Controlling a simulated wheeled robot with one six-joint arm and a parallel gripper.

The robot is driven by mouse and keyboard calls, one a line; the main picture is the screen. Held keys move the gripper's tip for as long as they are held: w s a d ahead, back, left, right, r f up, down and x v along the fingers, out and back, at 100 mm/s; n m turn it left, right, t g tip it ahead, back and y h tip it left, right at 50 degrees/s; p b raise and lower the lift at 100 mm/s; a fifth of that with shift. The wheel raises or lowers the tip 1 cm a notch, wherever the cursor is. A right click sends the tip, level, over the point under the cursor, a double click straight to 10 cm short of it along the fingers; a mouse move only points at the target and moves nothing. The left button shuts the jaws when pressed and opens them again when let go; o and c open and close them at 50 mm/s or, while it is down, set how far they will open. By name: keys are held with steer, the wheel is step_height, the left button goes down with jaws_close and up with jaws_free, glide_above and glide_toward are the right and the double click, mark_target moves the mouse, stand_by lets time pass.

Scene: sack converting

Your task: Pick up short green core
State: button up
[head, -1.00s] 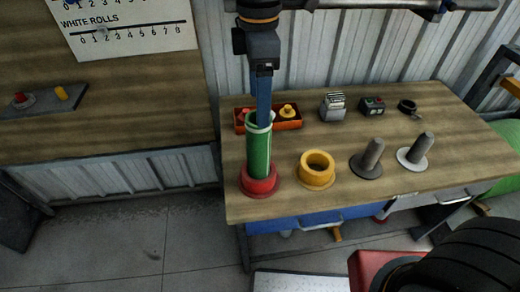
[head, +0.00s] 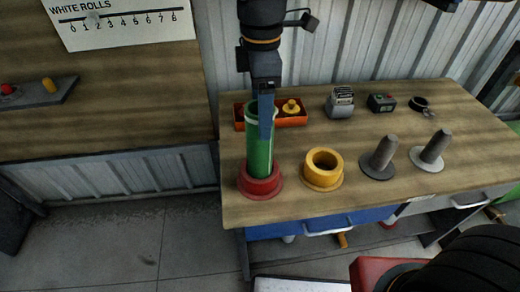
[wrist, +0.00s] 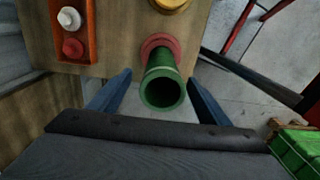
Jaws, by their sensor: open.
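A green core (head: 258,155), a hollow tube, stands upright in a red flanged holder (head: 261,187) at the near left of the table. My gripper (head: 267,132) points down over it, and a blue finger overlaps the core's upper part. In the wrist view my gripper (wrist: 160,78) is open, one blue finger on each side of the green core (wrist: 162,92). Gaps show between the fingers and the core. The core's open end faces the wrist camera, and the red holder (wrist: 160,44) shows beyond it.
A yellow ring holder (head: 323,171) and two grey pegs (head: 384,153) (head: 436,147) stand right of the core. An orange tray (head: 293,121) with small parts lies behind it. Small devices (head: 341,103) sit farther back. The table's front edge is close to the red holder.

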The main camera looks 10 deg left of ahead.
mark_target(260, 150)
steer(key=shift+s+a+f+p, duration=0.1)
steer(key=shift+f+p, duration=0.15)
steer(key=shift+f, duration=0.7)
steer(key=shift+s+d+f+p, duration=0.1)
steer(key=shift+f+p, duration=0.2)
steer(key=shift+f, duration=0.7)
steer(key=shift+s+a+f+p, duration=0.1)
steer(key=shift+f+p, duration=0.15)
steer(key=shift+f, duration=0.7)
jaws_close()
